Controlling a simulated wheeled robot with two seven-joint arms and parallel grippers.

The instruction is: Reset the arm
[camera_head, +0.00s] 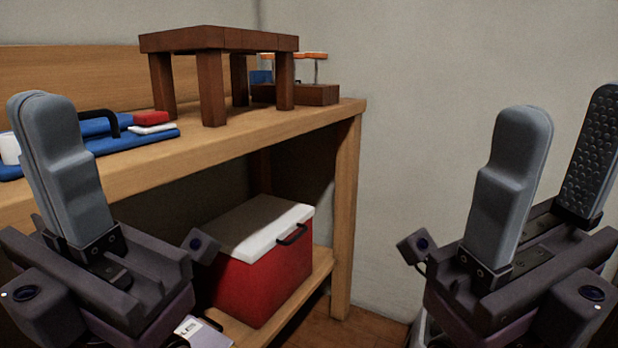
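My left gripper (42,100) is at the left, in front of the wooden workbench. Its fingers point up and lie together, with nothing visible between them. My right gripper (564,104) is at the right, in front of the bare wall. Its two fingers stand apart, the dark textured pad of the right finger shows, and the gap is empty. Both grippers are upright and well apart from each other.
The wooden bench (230,146) holds a small dark brown table (212,108), a blue item with a black handle (140,140), a red block (151,118) and a brown box (320,95). A red cooler with a white lid (262,283) sits on the lower shelf. Space between the grippers is open.

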